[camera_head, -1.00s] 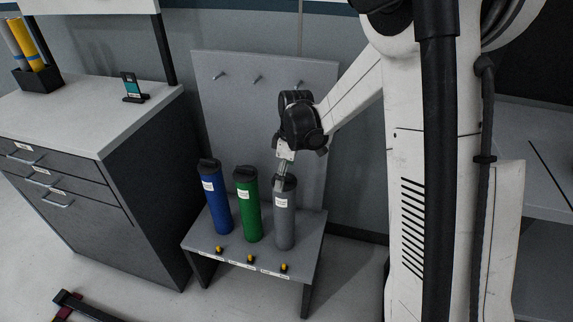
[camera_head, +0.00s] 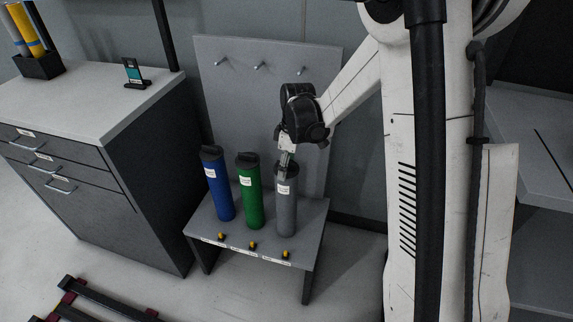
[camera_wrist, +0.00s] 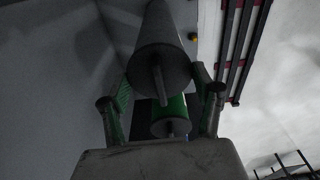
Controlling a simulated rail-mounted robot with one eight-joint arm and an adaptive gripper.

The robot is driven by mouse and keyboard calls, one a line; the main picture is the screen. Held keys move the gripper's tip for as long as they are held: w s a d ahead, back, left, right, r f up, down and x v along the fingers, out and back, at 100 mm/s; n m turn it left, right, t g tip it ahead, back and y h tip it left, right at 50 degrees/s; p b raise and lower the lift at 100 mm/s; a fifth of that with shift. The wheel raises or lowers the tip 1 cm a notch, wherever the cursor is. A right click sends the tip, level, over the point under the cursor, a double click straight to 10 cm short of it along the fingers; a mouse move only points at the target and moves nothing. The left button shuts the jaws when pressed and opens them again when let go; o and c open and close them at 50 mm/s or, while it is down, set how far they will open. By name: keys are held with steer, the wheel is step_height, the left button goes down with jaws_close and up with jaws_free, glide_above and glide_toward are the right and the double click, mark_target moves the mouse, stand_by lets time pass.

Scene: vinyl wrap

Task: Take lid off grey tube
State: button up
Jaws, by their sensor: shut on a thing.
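The grey tube (camera_head: 286,212) stands upright at the right end of a row on a small grey stand. Its dark lid (camera_head: 293,170) is at the tube's top, partly hidden by my gripper. My gripper (camera_head: 284,165) reaches down from above and is shut on the lid. In the wrist view, the lid's round end (camera_wrist: 160,66) with its narrow raised grip shows between the two fingers of my gripper (camera_wrist: 160,100). I see no clear gap between lid and tube.
A green tube (camera_head: 250,198) stands close to the left, and a blue tube (camera_head: 218,190) beyond it. A panel with pegs (camera_head: 245,95) rises behind the stand (camera_head: 240,240). A drawer cabinet (camera_head: 140,185) is at the left.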

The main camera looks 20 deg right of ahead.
steer(key=shift+r, duration=0.2)
steer(key=shift+r+p, duration=0.75)
steer(key=shift+r, duration=0.6)
